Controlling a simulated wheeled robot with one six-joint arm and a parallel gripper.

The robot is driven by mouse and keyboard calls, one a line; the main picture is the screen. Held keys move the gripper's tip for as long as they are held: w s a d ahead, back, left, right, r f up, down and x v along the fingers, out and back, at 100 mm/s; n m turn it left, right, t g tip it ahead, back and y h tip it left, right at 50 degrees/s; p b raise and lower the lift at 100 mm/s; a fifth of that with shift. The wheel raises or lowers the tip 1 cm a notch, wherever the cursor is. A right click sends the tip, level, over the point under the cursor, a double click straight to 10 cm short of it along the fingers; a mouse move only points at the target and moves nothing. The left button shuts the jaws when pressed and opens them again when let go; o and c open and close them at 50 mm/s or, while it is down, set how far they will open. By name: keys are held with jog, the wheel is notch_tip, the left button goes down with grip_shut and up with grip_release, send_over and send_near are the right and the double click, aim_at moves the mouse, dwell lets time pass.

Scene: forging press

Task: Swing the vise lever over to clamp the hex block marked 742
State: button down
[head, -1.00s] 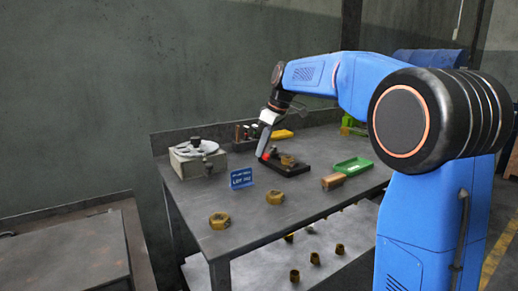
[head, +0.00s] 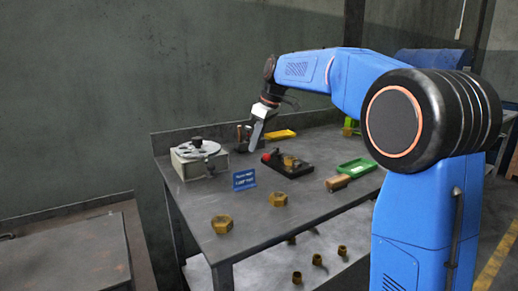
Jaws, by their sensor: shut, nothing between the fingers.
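The vise (head: 296,172) is a low black fixture on the workbench, right of the blue sign. A brass hex block (head: 289,160) sits in it; its marking is too small to read. The lever's red knob (head: 266,157) is at the vise's left end; the rest of the lever is hard to make out. My gripper (head: 253,148) points down, up and to the left of the red knob, apparently clear of it. It is shut and empty.
A blue sign (head: 244,180) stands in front of the vise. Brass hex blocks (head: 222,224) lie near the bench's front. A dial device (head: 199,162) stands left, a green tray (head: 357,168) and a brown block (head: 337,182) right, a yellow tray (head: 281,135) behind.

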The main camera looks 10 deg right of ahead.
jog(key=v, duration=0.9)
